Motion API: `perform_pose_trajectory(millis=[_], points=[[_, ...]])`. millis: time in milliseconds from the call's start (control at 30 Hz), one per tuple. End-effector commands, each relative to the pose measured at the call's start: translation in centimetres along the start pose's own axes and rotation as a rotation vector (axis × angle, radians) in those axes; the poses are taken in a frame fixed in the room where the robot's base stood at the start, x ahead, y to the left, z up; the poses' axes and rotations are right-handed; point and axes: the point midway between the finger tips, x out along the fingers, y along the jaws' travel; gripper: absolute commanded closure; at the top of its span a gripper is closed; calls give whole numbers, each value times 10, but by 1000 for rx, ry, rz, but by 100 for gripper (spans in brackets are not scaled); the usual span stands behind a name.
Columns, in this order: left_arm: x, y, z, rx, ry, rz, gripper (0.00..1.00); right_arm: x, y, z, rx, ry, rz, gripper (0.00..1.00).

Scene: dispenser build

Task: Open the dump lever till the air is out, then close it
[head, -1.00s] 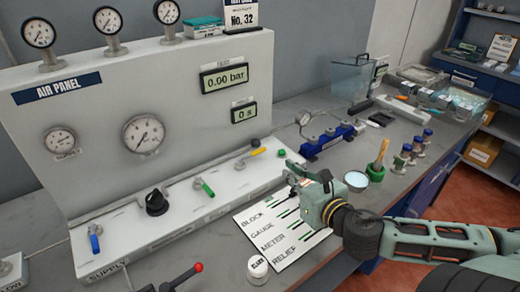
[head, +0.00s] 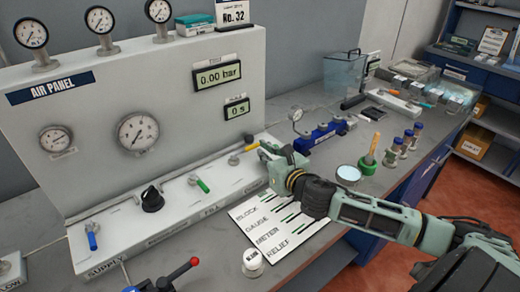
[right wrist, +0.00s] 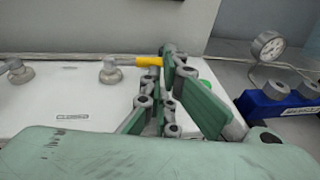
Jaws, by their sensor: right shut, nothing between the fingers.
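The yellow-handled lever (head: 251,147) at the right end of the air panel's base lies flat, roughly along the panel; I take it to be the dump lever. It also shows in the right wrist view (right wrist: 148,61). My right gripper (head: 266,153) is shut and empty, with its fingertips just right of the yellow handle's end; I cannot tell whether they touch. The pressure display (head: 220,77) reads 0.00 bar and the time display (head: 237,109) reads 0 s. My left gripper is out of view.
A green lever (head: 202,186), a black knob (head: 152,199) and a blue lever (head: 92,236) line the base. A blue manifold (head: 320,136) stands right. A printed card (head: 283,240) lies in front, near a white-lidded jar (head: 253,262). A red-ball handle (head: 194,262) rises at bottom left.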

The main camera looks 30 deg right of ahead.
Motion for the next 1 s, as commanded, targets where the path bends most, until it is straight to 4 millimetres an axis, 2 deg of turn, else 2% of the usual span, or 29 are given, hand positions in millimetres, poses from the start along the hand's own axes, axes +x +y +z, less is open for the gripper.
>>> perform_pose_trajectory(millis=[200,633,867,1000], points=[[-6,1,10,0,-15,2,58,23,0,1,2,0,1,100],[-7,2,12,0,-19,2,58,27,0,0,0,1,1,100],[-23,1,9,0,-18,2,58,44,-3,7,-1,-1,-1,100],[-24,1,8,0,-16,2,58,47,-4,4,0,-1,-1,100]])
